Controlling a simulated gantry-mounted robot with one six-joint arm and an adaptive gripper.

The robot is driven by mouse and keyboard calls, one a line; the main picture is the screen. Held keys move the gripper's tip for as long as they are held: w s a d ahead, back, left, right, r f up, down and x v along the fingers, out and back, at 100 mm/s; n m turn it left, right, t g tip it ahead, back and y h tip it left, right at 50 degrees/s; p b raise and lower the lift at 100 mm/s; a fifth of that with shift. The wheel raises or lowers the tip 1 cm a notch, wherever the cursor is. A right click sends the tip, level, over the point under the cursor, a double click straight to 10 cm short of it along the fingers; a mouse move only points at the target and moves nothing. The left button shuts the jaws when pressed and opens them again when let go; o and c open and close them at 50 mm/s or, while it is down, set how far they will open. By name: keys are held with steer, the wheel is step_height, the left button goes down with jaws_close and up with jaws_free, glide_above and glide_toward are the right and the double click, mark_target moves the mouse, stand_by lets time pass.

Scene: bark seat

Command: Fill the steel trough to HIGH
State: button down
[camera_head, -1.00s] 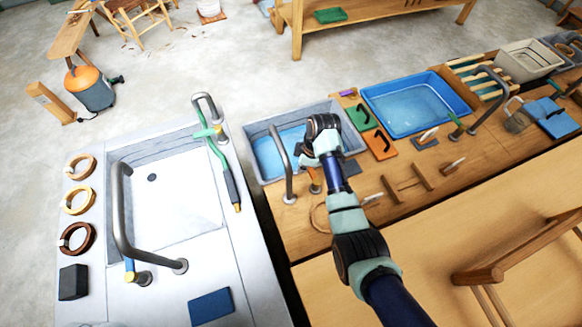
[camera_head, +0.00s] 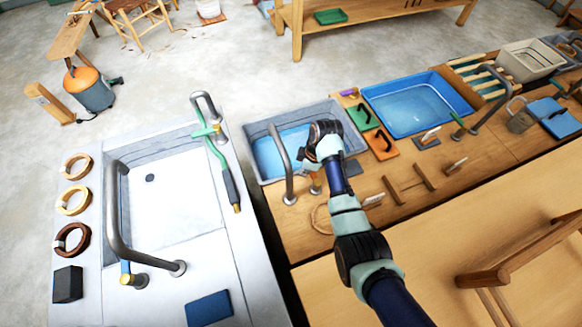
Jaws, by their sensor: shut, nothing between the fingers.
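The steel trough appears to be the grey basin (camera_head: 333,109) in the middle of the head view, with blue water (camera_head: 270,158) in it. A bent grey spout (camera_head: 281,150) rises at its near edge and reaches over the water. A small tap handle (camera_head: 315,184) stands beside the spout's foot, partly hidden. My gripper (camera_head: 307,170) is shut and empty, low over the near edge, close to the handle. I cannot tell whether it touches it. My wrist hides part of the basin, and no level mark is readable.
A large pale sink (camera_head: 180,200) with its own bent spout (camera_head: 122,215) lies to the left. A blue tub (camera_head: 455,84) with water stands to the right. Green and orange boards (camera_head: 380,146) and a wooden rack (camera_head: 408,185) lie on the bench near my arm.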

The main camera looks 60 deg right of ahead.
steer(key=shift+s+d, duration=1.55)
steer(key=shift+d, duration=0.1)
step_height(320, 180, up, 4)
steer(key=p, duration=0.4)
steer(key=s+p, duration=0.5)
steer(key=s, duration=0.1)
steer(key=shift+s+a, duration=0.25)
steer(key=shift+s, duration=0.15)
steer(key=shift+f+b, duration=1.5)
steer(key=shift+f, duration=0.45)
